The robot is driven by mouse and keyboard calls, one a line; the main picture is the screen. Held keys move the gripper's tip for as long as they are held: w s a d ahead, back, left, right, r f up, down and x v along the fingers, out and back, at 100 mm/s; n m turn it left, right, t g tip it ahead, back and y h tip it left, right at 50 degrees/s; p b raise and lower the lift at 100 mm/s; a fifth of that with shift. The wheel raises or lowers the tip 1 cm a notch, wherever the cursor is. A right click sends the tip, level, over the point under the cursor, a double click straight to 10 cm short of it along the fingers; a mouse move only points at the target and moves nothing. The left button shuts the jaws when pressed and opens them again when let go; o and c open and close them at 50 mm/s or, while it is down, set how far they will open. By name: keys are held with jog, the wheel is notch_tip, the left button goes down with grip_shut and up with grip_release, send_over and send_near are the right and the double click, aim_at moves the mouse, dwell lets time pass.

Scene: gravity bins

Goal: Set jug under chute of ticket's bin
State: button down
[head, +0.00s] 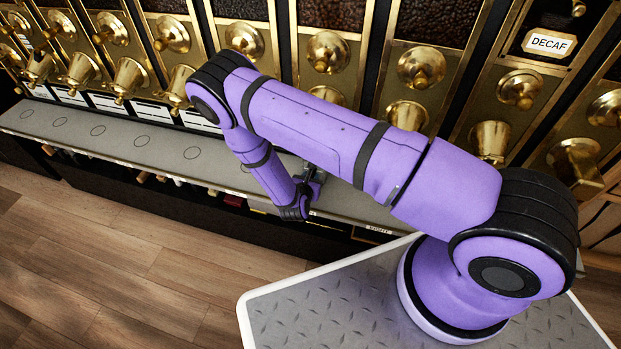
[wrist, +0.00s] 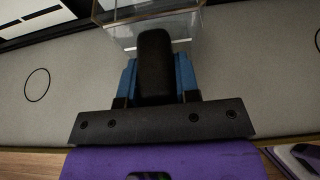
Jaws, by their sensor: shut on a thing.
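My gripper (wrist: 158,75) is shut on the black handle (wrist: 155,55) of a clear jug (wrist: 150,14). In the wrist view the jug is at the top middle, cut off by the frame edge, over the grey shelf (wrist: 72,68). I cannot tell whether it touches the shelf. In the head view my gripper (head: 312,186) is at the shelf, and my arm hides most of the jug. Brass chutes (head: 128,77) line the bins above the shelf. One bin's label (head: 549,42) reads DECAF. I cannot identify the ticket for certain.
The shelf (head: 165,139) has ring marks along it; one ring (wrist: 37,85) is left of my gripper, another at the right edge. A small label (head: 378,229), apparently reading NIGHT, is on the shelf's front edge. The shelf's left part looks clear. Bottles lie below it.

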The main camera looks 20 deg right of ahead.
jog(key=shift+f, duration=0.3)
jog(key=c, duration=0.8)
grip_release()
jog(key=shift+s+a, duration=0.1)
jog(key=v, duration=1)
jog(key=shift+s+a+r, duration=0.1)
jog(key=shift+s+r, duration=0.05)
jog(key=shift+s, duration=0.05)
